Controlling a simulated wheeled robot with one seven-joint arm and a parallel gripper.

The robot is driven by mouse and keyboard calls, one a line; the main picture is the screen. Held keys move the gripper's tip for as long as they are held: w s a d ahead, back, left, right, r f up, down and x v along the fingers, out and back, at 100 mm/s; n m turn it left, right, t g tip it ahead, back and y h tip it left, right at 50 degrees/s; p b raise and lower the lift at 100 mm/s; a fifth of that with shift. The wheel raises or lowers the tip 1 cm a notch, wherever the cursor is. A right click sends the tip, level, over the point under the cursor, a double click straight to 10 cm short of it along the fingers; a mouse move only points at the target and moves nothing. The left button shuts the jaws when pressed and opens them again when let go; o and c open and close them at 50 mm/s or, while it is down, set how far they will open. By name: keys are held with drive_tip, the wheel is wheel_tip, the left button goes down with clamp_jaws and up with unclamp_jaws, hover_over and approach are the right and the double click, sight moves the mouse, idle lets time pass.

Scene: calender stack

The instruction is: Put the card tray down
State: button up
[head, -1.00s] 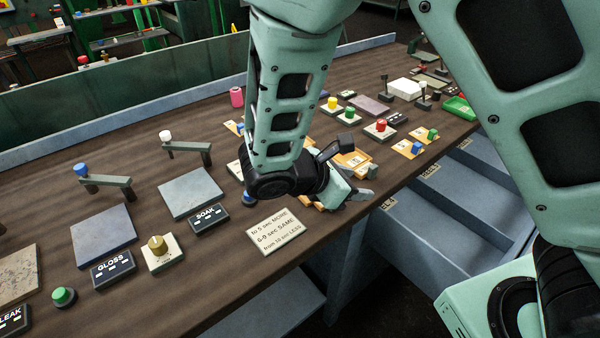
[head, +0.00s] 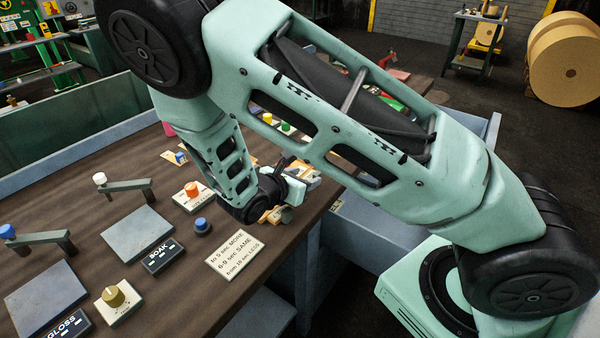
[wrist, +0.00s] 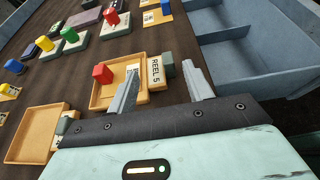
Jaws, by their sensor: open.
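In the wrist view a tan card tray (wrist: 104,98) lies on the brown bench with a red block (wrist: 103,73) at its far left. A "REEL 5" label (wrist: 156,71) with a grey block beside it is at its right end. My gripper (wrist: 161,73) is open, with one finger over the tray and the other right of the label. Whether the fingers touch the tray is unclear. A second tan tray (wrist: 33,136), which looks empty, lies to the left. In the head view my gripper (head: 296,188) is low at the bench's front edge, and my arm hides most of the trays.
Green (wrist: 72,36) and yellow (wrist: 45,43) buttons on light bases stand beyond the trays. Blue-grey open bins (wrist: 235,60) lie past the bench edge at right. In the head view a printed timing sign (head: 236,252) and a blue button (head: 202,226) are left of my gripper.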

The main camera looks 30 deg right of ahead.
drive_tip(key=shift+p+x, duration=0.7)
drive_tip(key=shift+x, duration=2)
drive_tip(key=shift+w+a, duration=0.1)
drive_tip(key=c, duration=0.8)
drive_tip(key=shift+o, duration=0.2)
